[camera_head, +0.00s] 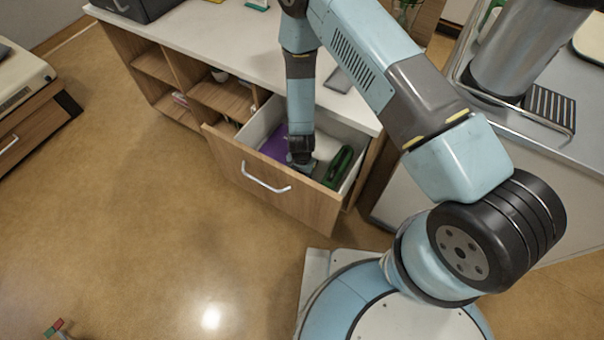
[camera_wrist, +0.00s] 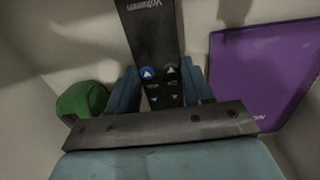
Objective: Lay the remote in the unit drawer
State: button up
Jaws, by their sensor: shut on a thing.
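The unit drawer (camera_head: 262,189) is pulled open under the white-topped unit. My gripper (camera_head: 300,160) reaches down inside it in the head view. In the wrist view my gripper (camera_wrist: 163,88) is shut on the dark remote (camera_wrist: 150,35), with one blue-grey finger on each side of it. The remote has a blue button and a few grey ones. It is over the pale drawer floor; I cannot tell whether it touches the floor. The remote is mostly hidden by my arm in the head view.
In the drawer, a purple flat item (camera_wrist: 262,70) lies on one side of the remote and a green object (camera_wrist: 82,101) on the other. The green object (camera_head: 340,164) is near the drawer's right wall. Open shelves (camera_head: 215,97) stand left of the drawer.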

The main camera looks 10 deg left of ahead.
jog(key=shift+f, duration=0.35)
jog(key=o, duration=1.1)
notch_tip(320, 180, up, 12)
dwell(0.4)
